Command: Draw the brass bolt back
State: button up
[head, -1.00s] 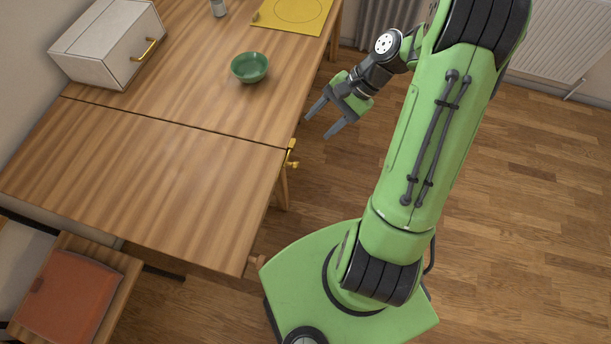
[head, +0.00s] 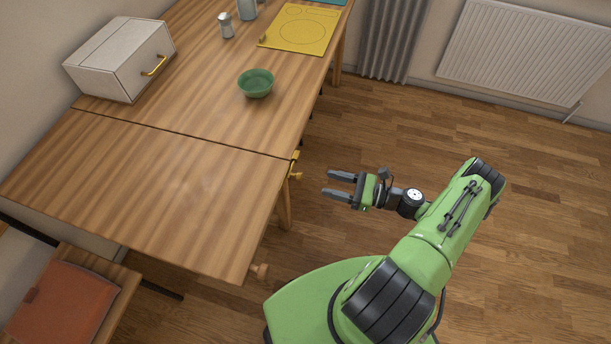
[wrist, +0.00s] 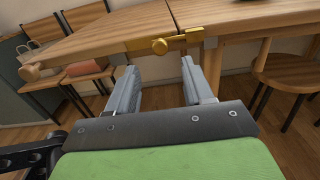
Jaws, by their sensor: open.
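The brass bolt (head: 295,170) sits on the edge of the wooden table, at the seam between its two top sections. My gripper (head: 332,184) is open and empty. It points left toward the bolt, with a clear gap between its fingertips and the knob. In the wrist view both fingers (wrist: 160,80) are apart with nothing between them.
A chair with a red cushion (head: 68,305) stands at lower left. A stool (wrist: 287,75) is at right in the wrist view. Floor right of my arm is clear.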

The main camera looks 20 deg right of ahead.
jog(key=x, duration=0.8)
jog(key=shift+a, duration=0.2)
jog(key=shift+w, duration=0.15)
grip_shut()
